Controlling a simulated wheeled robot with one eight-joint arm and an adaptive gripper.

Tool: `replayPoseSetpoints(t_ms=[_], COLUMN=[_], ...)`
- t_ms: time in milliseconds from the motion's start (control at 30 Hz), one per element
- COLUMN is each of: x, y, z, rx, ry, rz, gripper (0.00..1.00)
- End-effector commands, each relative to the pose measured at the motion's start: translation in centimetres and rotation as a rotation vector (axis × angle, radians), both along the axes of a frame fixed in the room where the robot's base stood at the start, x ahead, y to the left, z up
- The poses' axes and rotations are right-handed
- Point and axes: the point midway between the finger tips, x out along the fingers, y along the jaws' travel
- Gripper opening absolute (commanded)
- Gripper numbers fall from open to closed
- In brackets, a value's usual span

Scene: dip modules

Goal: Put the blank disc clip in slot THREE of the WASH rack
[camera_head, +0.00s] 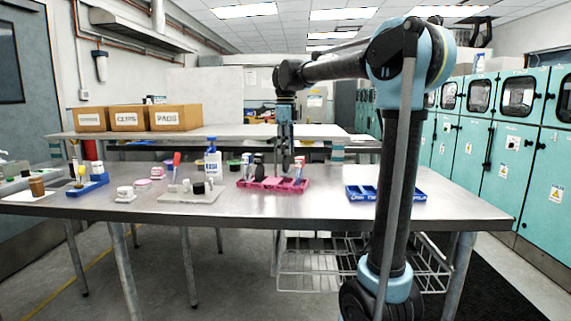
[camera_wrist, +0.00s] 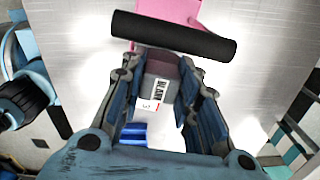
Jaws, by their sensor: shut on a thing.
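My gripper (camera_head: 286,150) points down over the right part of the pink rack (camera_head: 258,184) on the steel table. The pink rack also shows at the top of the wrist view (camera_wrist: 185,10). A blue rack (camera_head: 411,198) stands to the right on the table, partly behind my arm. Rack lettering is too small to read, so I cannot tell which is WASH.
A dark cylinder (camera_wrist: 175,36) crosses the wrist view beyond the clip. A grey tray (camera_head: 203,196) with several small items and a white spray bottle (camera_head: 213,162) stand left of the pink rack. Bare tabletop lies between the pink and blue racks.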

Motion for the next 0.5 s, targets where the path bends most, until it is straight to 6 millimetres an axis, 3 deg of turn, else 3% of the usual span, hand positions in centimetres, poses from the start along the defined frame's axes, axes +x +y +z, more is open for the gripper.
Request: replayPoseSetpoints(t_ms=[500], x=[0.1], y=[-0.3], z=[-4.5], rx=[0.000], ry=[0.000], rz=[-0.004], gripper=[0.00])
